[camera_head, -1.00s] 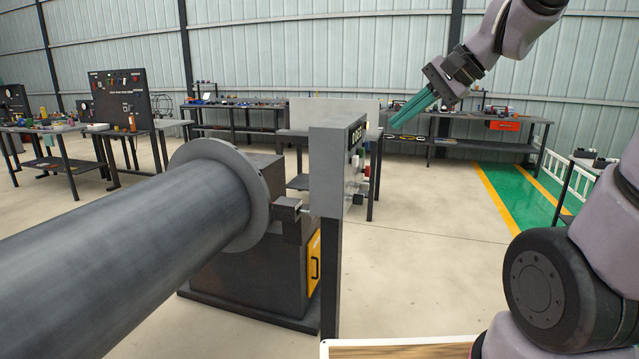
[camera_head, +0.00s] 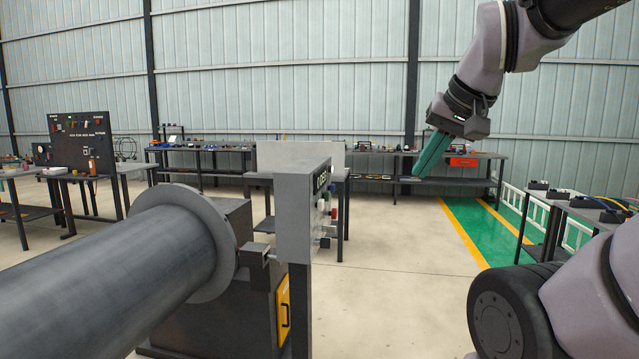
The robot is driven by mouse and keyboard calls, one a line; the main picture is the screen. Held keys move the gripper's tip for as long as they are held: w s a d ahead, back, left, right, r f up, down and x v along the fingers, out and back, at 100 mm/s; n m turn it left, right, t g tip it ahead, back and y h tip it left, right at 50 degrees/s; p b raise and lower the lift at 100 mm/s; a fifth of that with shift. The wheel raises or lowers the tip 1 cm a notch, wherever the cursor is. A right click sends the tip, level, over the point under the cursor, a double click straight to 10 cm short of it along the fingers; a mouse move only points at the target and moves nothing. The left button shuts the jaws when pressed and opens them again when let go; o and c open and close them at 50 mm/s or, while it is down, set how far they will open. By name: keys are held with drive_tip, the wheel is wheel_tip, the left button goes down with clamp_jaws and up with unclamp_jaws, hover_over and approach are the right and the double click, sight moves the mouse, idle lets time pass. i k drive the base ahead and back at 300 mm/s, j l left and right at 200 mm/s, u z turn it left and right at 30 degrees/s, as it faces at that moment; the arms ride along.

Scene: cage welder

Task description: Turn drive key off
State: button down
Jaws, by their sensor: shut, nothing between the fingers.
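A grey control box (camera_head: 290,215) stands on a post in the middle of the view. I see its side and, at a steep angle, its right face with a dark label strip (camera_head: 321,179) and several small knobs or buttons (camera_head: 328,209). I cannot tell which of these is the drive key or how it is turned. My gripper (camera_head: 424,172), with green fingers, is shut and empty. It hangs in the air to the right of the box, pointing down, apart from it.
A large grey cylinder with a flange (camera_head: 185,238) fills the lower left. A dark machine base with a yellow panel (camera_head: 284,310) stands below the box. Workbenches line the back wall. The floor right of the box is clear up to a bench (camera_head: 575,207).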

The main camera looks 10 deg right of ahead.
sight(323, 242)
drive_tip(key=u, duration=0.4)
drive_tip(key=i+l+u, duration=0.15)
drive_tip(key=l+u, duration=0.25)
drive_tip(key=i+l+u, duration=0.1)
drive_tip(key=l+u, duration=0.3)
drive_tip(key=i+l+u, duration=0.1)
drive_tip(key=l, duration=0.7)
drive_tip(key=l+u, duration=0.1)
drive_tip(key=l, duration=0.7)
drive_tip(key=i, duration=0.05)
